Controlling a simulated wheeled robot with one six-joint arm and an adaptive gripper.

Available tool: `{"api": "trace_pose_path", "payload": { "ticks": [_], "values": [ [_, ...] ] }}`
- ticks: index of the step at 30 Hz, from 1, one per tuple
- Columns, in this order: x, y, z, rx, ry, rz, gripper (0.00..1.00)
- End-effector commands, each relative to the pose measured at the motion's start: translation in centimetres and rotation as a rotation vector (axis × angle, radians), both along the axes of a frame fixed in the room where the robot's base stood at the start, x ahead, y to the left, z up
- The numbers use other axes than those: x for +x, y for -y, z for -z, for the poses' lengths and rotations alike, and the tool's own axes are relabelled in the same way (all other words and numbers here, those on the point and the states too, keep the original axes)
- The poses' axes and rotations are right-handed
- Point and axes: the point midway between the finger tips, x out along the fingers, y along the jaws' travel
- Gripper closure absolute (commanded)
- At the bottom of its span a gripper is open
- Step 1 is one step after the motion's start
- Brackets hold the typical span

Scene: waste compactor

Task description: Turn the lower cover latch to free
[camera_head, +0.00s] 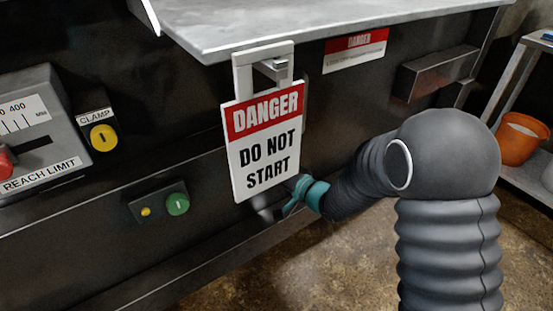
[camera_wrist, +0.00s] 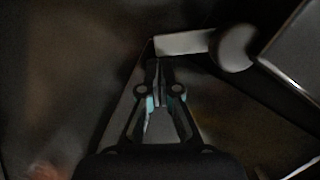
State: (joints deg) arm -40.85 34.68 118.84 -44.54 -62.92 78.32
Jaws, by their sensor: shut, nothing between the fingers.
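In the wrist view a pale flat bar (camera_wrist: 183,43) joins a round knob (camera_wrist: 232,48); this looks like the lower cover latch, but the view is dark. In the head view a small grey metal part (camera_head: 263,203) shows below the danger sign, probably the same latch, mostly hidden by the sign. My gripper (camera_head: 277,211) is low in front of the machine, just below the sign, its fingers partly hidden. In the wrist view my gripper (camera_wrist: 158,65) is shut and empty, its tips close to the bar's left end. I cannot tell whether they touch it.
The "DANGER DO NOT START" sign (camera_head: 264,140) hangs from a bracket close above my gripper. The metal shelf (camera_head: 300,20) juts out overhead. A green button (camera_head: 177,204) and yellow clamp knob (camera_head: 103,138) are to the left. An orange bucket (camera_head: 518,146) stands on a rack at right.

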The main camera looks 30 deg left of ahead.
Motion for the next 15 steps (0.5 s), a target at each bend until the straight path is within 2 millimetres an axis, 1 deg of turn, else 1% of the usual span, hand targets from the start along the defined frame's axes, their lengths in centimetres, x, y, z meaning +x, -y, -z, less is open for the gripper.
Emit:
{"api": "trace_pose_path", "payload": {
  "ticks": [6, 15],
  "values": [
    [-1.1, -0.6, 1.2, 0.075, -0.187, -0.007, 1.00],
    [-1.9, -0.9, 2.1, 0.159, -0.392, -0.005, 1.00]
  ]
}}
